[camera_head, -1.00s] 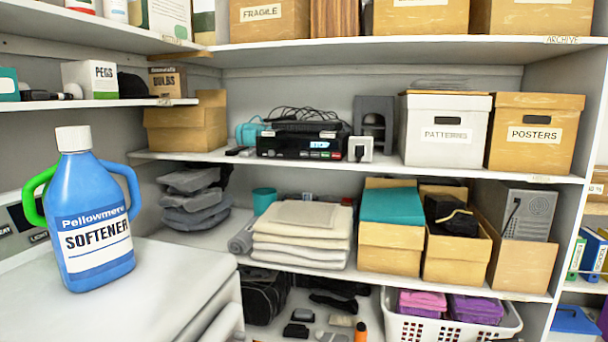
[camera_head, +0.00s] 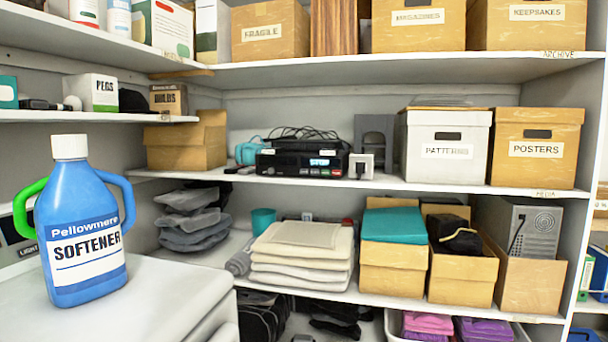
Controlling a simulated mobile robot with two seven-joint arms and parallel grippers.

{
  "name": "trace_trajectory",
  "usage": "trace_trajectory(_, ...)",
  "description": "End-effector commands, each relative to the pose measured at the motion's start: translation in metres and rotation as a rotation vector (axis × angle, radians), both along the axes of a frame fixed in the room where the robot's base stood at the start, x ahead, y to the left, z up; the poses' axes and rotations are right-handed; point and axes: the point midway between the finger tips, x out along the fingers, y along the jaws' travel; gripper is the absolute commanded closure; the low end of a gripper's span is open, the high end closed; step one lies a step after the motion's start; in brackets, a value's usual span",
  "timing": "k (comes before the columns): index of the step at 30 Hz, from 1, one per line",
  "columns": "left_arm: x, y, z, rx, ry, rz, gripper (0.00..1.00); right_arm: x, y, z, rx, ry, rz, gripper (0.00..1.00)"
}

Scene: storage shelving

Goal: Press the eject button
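A black device (camera_head: 303,164) with a small lit display and a row of small buttons (camera_head: 322,172) on its front sits on the middle shelf. One button near the right of the row looks red, but the labels are too small to read, so I cannot tell which is the eject button. Black cables lie on top of the device. Neither of my grippers is in view.
A white plug-like box (camera_head: 361,166) stands just right of the device, and a teal item (camera_head: 249,152) lies to its left. A blue softener bottle (camera_head: 80,235) stands on a white surface at the front left. A white patterns box (camera_head: 443,150) is further right.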

Motion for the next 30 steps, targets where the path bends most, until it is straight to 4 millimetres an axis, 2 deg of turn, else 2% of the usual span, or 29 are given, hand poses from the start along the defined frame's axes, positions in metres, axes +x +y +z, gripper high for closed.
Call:
trace_trajectory(1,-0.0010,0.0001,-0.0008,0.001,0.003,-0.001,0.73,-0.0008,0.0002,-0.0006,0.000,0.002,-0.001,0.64)
trace_trajectory(7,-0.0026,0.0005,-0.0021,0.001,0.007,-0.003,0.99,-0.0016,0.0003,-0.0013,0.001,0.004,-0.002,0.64)
trace_trajectory(8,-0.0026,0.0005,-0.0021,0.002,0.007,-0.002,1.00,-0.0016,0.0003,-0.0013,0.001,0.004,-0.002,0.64)
trace_trajectory(30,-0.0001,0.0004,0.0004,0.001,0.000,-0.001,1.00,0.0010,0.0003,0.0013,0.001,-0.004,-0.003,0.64)
